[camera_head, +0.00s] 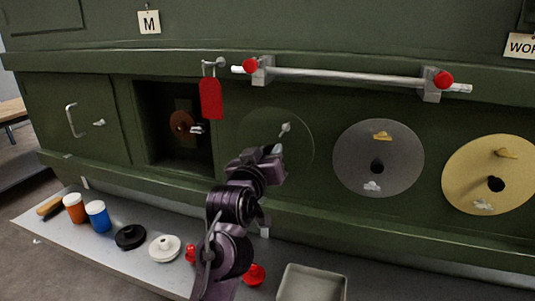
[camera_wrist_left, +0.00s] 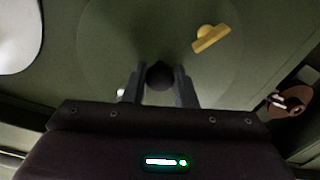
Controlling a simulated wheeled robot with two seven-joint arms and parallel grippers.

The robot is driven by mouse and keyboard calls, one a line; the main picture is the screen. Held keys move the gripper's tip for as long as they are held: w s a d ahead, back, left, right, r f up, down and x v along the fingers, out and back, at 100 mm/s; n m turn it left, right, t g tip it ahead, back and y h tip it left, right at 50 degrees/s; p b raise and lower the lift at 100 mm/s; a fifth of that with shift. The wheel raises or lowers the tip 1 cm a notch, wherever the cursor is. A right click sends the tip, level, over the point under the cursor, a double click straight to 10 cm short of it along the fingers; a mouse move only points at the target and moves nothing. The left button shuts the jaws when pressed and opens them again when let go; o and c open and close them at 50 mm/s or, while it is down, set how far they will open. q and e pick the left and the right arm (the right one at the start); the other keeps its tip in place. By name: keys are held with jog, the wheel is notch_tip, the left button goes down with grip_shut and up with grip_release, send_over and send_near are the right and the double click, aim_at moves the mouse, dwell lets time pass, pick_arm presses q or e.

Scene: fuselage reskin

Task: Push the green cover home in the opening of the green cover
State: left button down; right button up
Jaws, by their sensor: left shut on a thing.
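The green cover (camera_head: 298,150) is a round disc lying against the green panel, between the open square compartment and the grey disc. Its outline is faint, and I cannot tell how deep it sits in its opening. It fills the middle of the left wrist view (camera_wrist_left: 125,38). My left gripper (camera_wrist_left: 160,76) is shut on the dark knob at the cover's middle. In the head view, my left gripper (camera_head: 271,155) hides the cover's lower left. My right gripper is out of view.
A red tag (camera_head: 210,97) hangs above left, and a silver bar (camera_head: 345,76) with red knobs runs above. The grey disc (camera_head: 365,150) and yellow disc (camera_head: 485,180) are to the right.

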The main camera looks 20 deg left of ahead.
pick_arm(q)
jog(key=shift+w+r, duration=0.15)
jog(key=shift+w, duration=0.05)
jog(key=c, duration=1.1)
grip_release()
jog(key=shift+s+a+p, duration=0.1)
jog(key=shift+s+p, duration=0.2)
jog(key=shift+s, duration=2.2)
jog(key=shift+f, duration=0.2)
